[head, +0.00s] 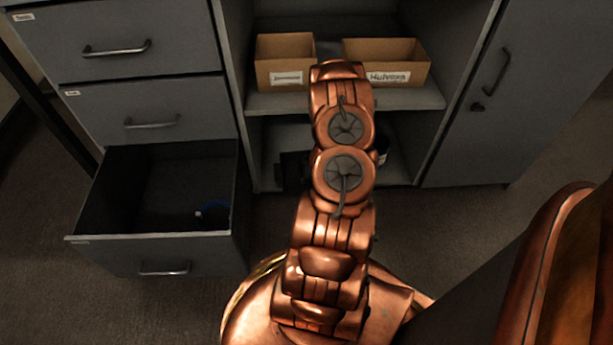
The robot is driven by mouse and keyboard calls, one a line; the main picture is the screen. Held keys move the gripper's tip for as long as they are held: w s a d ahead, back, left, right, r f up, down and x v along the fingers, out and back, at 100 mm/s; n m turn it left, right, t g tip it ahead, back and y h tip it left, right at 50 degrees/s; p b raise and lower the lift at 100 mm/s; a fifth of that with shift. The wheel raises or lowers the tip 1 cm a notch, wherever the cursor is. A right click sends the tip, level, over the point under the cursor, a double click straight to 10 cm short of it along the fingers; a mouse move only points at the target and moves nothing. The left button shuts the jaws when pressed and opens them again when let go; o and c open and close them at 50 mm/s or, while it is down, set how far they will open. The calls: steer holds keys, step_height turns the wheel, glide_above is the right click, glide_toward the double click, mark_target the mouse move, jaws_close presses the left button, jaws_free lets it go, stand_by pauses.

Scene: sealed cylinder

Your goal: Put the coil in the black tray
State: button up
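A small dark-blue round object (215,212) lies in the open bottom drawer, near its front right corner. It may be the coil, but it is too small and dark to be sure. A black shape (291,168) shows on the lower shelf left of my copper arm. I cannot tell whether it is the black tray. Another dark object with a blue edge (382,150) shows partly behind the arm on the right. My arm stands up in the middle of the view and hides much of the lower shelf. My gripper cannot be made out.
The bottom drawer (150,238) of the grey cabinet is pulled out; the drawers above are shut. Two cardboard boxes (285,76) (388,78) with labels stand on the upper shelf (415,98). The grey door (520,100) at right is shut. Carpet (120,300) is clear at lower left.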

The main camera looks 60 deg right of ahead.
steer(key=o, duration=0.5)
steer(key=shift+c, duration=0.2)
steer(key=shift+r, duration=0.15)
steer(key=shift+r, duration=0.45)
steer(key=p+v, duration=0.5)
steer(key=v, duration=0.7)
steer(key=shift+w, duration=0.1)
